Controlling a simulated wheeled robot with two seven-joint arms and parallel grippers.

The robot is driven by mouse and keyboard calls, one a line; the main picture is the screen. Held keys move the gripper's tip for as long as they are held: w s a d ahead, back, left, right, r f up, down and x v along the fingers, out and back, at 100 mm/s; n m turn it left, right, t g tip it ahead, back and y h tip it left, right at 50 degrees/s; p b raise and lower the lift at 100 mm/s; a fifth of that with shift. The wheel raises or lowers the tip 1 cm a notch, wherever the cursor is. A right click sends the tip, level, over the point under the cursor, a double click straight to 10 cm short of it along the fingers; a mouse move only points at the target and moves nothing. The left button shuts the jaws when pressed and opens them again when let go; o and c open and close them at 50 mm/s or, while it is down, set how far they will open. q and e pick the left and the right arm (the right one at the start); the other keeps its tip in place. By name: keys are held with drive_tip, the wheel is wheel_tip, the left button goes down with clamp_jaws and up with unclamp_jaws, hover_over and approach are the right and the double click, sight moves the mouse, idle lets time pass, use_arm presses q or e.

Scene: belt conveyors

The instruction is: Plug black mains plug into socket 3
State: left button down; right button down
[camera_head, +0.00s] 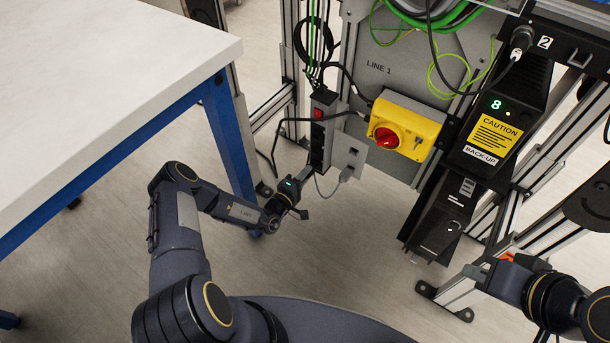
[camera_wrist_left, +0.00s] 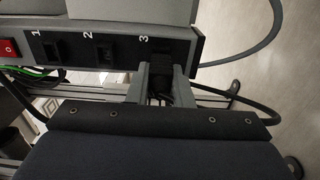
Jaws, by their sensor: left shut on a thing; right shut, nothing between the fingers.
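The black power strip (camera_wrist_left: 75,53) has a red switch and sockets marked 1, 2 and 3 in the left wrist view. It also stands upright on the frame in the head view (camera_head: 318,140). My left gripper (camera_wrist_left: 159,73) is shut on the black mains plug (camera_wrist_left: 161,71), right at socket 3 (camera_wrist_left: 165,47). Plug and fingers cover part of that socket, so I cannot tell how deep the plug sits. Sockets 1 (camera_wrist_left: 51,49) and 2 (camera_wrist_left: 105,51) look empty. In the head view my left gripper (camera_head: 306,172) is at the strip's lower end. My right gripper (camera_head: 474,270) is shut and empty at the lower right.
A grey box (camera_head: 350,154) and a yellow box with a red rotary switch (camera_head: 405,125) are right of the strip. Black cables hang around it. A white table (camera_head: 110,80) with blue legs stands left. A black back-up unit (camera_head: 485,140) is at right. Open floor lies below.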

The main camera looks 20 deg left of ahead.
use_arm(q)
drive_tip(key=shift+w+d, duration=0.2)
drive_tip(key=shift+w, duration=0.25)
idle(0.3)
drive_tip(key=c, duration=1.2)
unclamp_jaws()
drive_tip(key=p+v, duration=0.2)
drive_tip(key=v, duration=0.6)
